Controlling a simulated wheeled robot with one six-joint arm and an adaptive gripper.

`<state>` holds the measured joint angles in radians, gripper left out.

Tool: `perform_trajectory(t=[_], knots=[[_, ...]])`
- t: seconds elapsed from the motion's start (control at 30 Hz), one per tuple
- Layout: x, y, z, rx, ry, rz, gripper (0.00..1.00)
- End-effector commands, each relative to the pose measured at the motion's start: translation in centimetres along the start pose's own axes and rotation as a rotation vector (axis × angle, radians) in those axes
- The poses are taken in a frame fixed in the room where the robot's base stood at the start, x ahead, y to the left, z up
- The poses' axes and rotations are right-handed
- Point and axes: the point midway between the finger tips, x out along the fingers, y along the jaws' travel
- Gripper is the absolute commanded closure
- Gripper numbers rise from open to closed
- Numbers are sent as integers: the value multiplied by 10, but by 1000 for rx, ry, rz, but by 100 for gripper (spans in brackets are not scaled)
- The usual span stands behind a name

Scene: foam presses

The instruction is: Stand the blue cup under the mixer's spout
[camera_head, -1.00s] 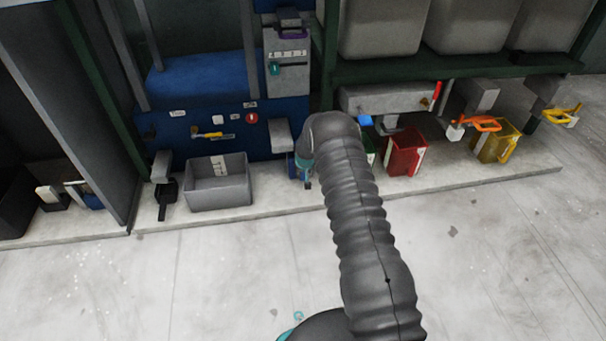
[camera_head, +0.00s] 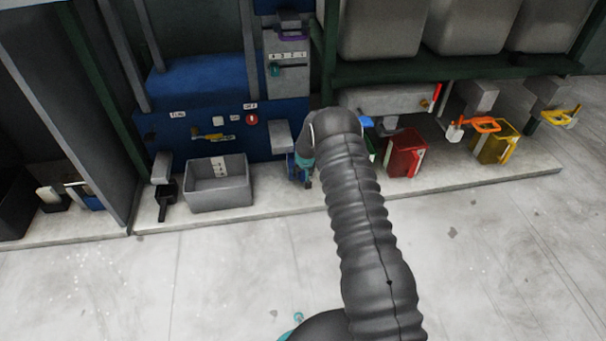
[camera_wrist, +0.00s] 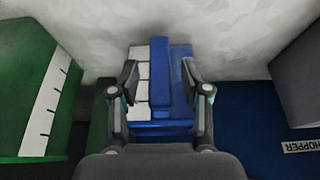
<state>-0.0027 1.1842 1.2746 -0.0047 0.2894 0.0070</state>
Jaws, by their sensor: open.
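In the wrist view the blue cup (camera_wrist: 180,112) with a white graduated strip stands against a pale floor slab. Its upright blue handle bar (camera_wrist: 160,72) lies between the fingertips of my gripper (camera_wrist: 159,80). The fingers are apart, one on each side of the handle, and contact cannot be told. In the head view my gripper (camera_head: 304,172) is low beside the blue cup (camera_head: 291,166), partly hidden by my arm. The cup sits below a grey block (camera_head: 282,137) on the blue machine (camera_head: 190,120); whether this block is the mixer's spout I cannot tell.
A grey bin (camera_head: 218,187) stands left on the pale slab (camera_head: 265,208). A red jug (camera_head: 405,155) and a yellow jug (camera_head: 494,146) stand right. A green container (camera_wrist: 42,100) is close on the left in the wrist view. The front floor is clear.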

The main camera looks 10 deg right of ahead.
Motion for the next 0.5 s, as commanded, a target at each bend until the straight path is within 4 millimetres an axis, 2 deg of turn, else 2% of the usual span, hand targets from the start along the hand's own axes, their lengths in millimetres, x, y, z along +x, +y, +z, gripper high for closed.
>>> perform_trajectory(t=[0.03,0.3,0.5], knots=[[-12,0,-2,0,2,0,53],[-64,0,-1,0,2,0,53],[-91,0,-1,0,1,0,53]])
